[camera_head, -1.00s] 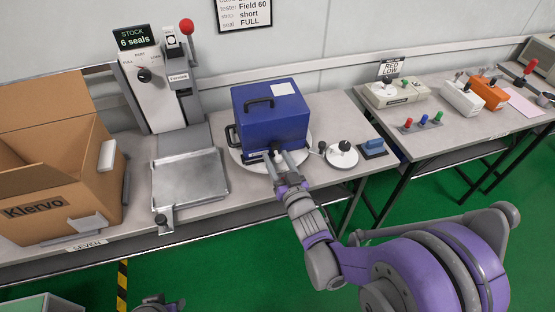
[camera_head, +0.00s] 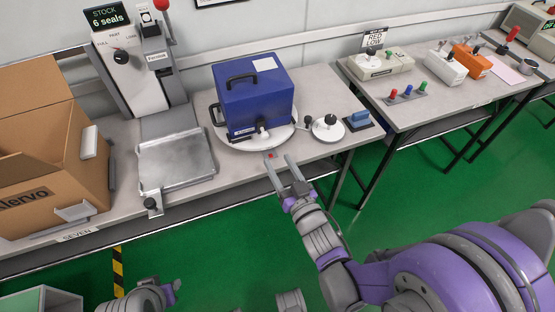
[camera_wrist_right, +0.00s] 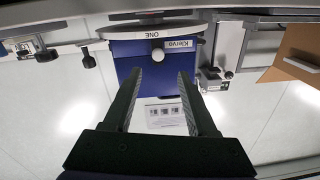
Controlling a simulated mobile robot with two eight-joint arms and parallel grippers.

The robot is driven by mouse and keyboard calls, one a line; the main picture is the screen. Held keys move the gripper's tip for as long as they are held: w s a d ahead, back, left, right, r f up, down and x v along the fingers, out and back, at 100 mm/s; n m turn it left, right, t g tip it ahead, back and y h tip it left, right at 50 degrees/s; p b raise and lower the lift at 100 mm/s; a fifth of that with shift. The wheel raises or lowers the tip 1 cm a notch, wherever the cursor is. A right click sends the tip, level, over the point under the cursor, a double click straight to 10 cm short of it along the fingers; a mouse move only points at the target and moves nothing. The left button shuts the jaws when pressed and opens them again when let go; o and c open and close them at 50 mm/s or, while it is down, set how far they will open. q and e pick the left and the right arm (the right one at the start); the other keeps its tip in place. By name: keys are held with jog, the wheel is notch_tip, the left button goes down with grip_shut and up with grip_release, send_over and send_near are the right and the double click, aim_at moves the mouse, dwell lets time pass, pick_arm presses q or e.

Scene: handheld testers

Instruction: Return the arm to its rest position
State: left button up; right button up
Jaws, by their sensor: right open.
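My right gripper (camera_head: 278,160) is open and empty, in front of the table's front edge. Its two fingers also show apart in the right wrist view (camera_wrist_right: 160,95), with nothing between them. The blue tester box (camera_head: 255,97) with a dark handle stands on a round white plate (camera_head: 232,139), behind the fingertips and apart from them. It appears upside down in the right wrist view (camera_wrist_right: 150,62), with a white knob on its front. A grey and purple part of my left arm shows at the bottom left of the head view; its fingers cannot be made out.
An open cardboard box (camera_head: 48,160) stands at the left. A metal tray (camera_head: 176,160) lies before the seal dispenser (camera_head: 125,70). A small white disc with a knob (camera_head: 331,128) and a blue block (camera_head: 359,120) are right of the tester.

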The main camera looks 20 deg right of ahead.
dwell(0.4)
jog(key=s+d+f+g+h, duration=0.1)
jog(key=s+f+g, duration=0.3)
jog(key=s+g, duration=0.4)
jog(key=s+d+f+g+h, duration=0.1)
jog(key=s+f+g, duration=0.3)
jog(key=s, duration=0.6)
pick_arm(q)
notch_tip(320, 180, up, 18)
jog(key=w+p, duration=0.2)
jog(key=p, duration=1.4)
jog(key=shift+t, duration=0.4)
pick_arm(e)
notch_tip(320, 180, up, 19)
jog(key=w, duration=0.1)
jog(key=shift+w+f+n+g, duration=0.15)
jog(key=shift+w+n+g, duration=0.15)
jog(key=shift+w+n, duration=0.1)
jog(key=shift+s, duration=0.1)
